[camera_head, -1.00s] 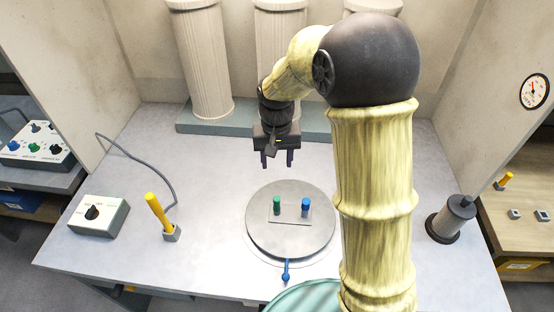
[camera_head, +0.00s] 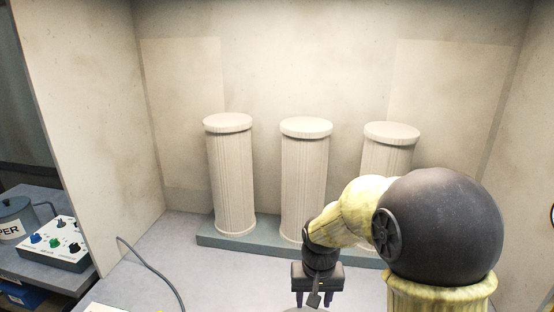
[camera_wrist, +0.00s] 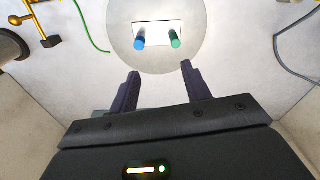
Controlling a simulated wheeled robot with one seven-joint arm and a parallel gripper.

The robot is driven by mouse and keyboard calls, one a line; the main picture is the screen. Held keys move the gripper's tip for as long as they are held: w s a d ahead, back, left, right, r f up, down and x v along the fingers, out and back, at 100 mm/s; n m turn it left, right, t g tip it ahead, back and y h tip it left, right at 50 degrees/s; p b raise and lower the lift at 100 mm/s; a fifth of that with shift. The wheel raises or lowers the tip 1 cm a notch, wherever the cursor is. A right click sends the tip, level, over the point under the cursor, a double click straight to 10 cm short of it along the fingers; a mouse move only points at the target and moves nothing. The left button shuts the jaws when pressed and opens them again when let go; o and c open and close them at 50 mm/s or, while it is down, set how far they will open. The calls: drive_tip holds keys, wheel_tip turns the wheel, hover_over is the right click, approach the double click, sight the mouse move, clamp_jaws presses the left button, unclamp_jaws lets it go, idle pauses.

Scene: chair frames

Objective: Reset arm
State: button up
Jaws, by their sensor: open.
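My gripper (camera_head: 314,299) hangs in front of the columns at the bottom of the head view, its fingertips close to the lower edge. In the wrist view my gripper (camera_wrist: 160,78) is open, with nothing between its two dark fingers. Beyond the fingertips, a blue peg (camera_wrist: 139,42) and a green peg (camera_wrist: 175,42) stand on a white plate (camera_wrist: 158,29) on a round grey disc (camera_wrist: 124,58). The gripper is apart from them.
Three fluted columns (camera_head: 232,180) stand on a grey-green plinth (camera_head: 215,236) at the back wall. A grey cable (camera_head: 150,265) lies at the left. A control box with knobs (camera_head: 55,243) stands beyond the left partition (camera_head: 90,120). A brass-coloured fixture (camera_wrist: 38,22) shows in the wrist view.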

drive_tip(key=s+d+t, duration=0.1)
drive_tip(key=s+d, duration=0.5)
drive_tip(key=s, duration=0.4)
drive_tip(key=shift+s+d+f+t, duration=0.2)
drive_tip(key=shift+s+d+t, duration=0.05)
drive_tip(key=shift+s+t, duration=0.15)
drive_tip(key=shift+c, duration=1.3)
drive_tip(key=shift+w, duration=0.1)
